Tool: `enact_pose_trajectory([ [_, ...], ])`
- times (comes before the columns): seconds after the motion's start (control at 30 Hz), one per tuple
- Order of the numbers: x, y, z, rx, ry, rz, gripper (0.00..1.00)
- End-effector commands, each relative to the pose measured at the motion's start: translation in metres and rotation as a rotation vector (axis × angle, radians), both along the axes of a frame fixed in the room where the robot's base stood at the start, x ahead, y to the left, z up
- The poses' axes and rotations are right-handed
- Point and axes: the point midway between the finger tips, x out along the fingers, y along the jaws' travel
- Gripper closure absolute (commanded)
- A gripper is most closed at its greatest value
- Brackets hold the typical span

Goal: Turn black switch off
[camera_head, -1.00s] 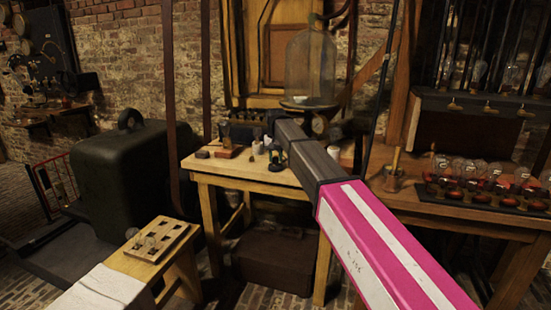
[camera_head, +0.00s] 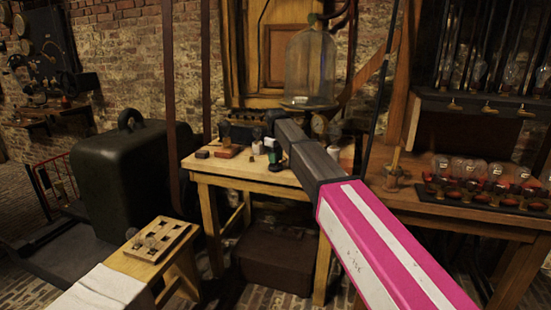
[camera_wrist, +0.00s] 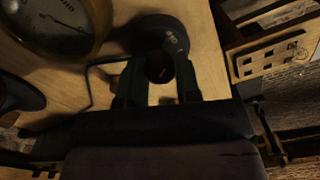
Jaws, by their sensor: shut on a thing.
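In the wrist view, my gripper (camera_wrist: 160,78) has its two dark fingers on either side of a small dark round part. The jaws are closed on this part, which seems to belong to the black switch (camera_wrist: 168,32), a dark round body with faint pale lettering on the wooden table. The dim light hides the lever and its setting. In the head view, my gripper (camera_head: 270,151) is low over the back workbench (camera_head: 235,170), among small objects. The switch cannot be made out clearly there.
A round brass gauge (camera_wrist: 62,22) stands close to the left of my gripper in the wrist view. A glass bell jar (camera_head: 311,68) stands behind it in the head view. A slotted wooden board (camera_head: 160,241) lies on a bench at the front left.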

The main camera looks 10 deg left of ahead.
Motion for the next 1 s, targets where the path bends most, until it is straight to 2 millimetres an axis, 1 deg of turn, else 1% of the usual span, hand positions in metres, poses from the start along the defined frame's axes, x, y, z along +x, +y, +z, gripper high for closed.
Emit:
enact_pose_trajectory([
  [0.1, 0.0001, 0.0003, 0.0004, 0.0, 0.0, 0.057, 0.93],
  [0.3, 0.0002, 0.0004, 0.0004, 0.0, 0.0, 0.115, 0.93],
  [0.83, 0.0002, 0.0004, 0.0004, 0.001, 0.0, 0.138, 0.93],
  [0.87, 0.0002, 0.0004, 0.0004, 0.001, 0.0, 0.138, 0.63],
  [0.9, 0.0002, 0.0004, 0.0004, 0.001, 0.0, 0.137, 0.5],
  [0.93, 0.0001, 0.0003, 0.0004, 0.001, 0.0, 0.137, 0.44],
  [1.0, 0.0001, 0.0003, 0.0003, 0.001, 0.0, 0.137, 0.44],
])
